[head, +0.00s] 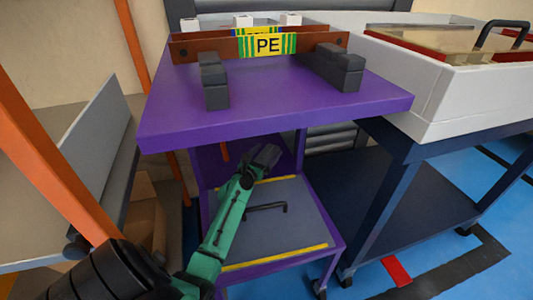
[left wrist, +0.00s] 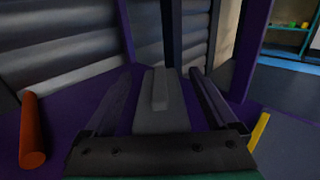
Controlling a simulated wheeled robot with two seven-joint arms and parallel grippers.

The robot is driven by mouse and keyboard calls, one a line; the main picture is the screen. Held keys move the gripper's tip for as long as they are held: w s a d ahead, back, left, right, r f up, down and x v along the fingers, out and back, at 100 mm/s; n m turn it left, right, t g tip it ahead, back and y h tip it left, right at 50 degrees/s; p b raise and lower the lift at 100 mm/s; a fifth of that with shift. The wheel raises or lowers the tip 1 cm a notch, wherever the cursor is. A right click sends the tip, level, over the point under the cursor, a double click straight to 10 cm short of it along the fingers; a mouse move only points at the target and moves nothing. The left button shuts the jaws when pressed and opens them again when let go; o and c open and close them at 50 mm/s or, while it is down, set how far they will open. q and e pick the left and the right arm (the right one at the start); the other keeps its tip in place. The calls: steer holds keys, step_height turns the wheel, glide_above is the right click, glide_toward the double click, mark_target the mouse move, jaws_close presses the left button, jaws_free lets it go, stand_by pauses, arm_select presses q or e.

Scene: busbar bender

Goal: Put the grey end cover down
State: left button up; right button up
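The grey end cover (left wrist: 160,105) appears to be the grey piece with a raised ridge in the left wrist view. It lies between the two fingers of my left gripper (left wrist: 162,100), with purple gaps on both sides. In the head view my left gripper (head: 267,156) reaches under the purple tabletop, over the back of the lower shelf (head: 310,222). Its fingers are apart. The cover is too small there to tell from the fingers. Whether it rests fully on the surface below cannot be told. My right gripper is not in view.
The purple tabletop (head: 270,105) overhangs my left gripper and carries copper bars (head: 205,45) and dark blocks (head: 215,85). A black handle (head: 267,207) lies on the lower shelf. A dark cart (head: 400,205) stands to the right.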

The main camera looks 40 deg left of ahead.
arm_select(q)
steer(key=shift+r, duration=0.25)
steer(key=s, duration=0.3)
steer(key=s+d+p, duration=0.1)
steer(key=s, duration=0.3)
steer(key=s+d, duration=0.1)
steer(key=s, duration=0.3)
steer(key=shift+s+f+p, duration=0.15)
steer(key=shift+p, duration=0.15)
steer(key=shift+s+d, duration=0.1)
steer(key=shift+s, duration=0.2)
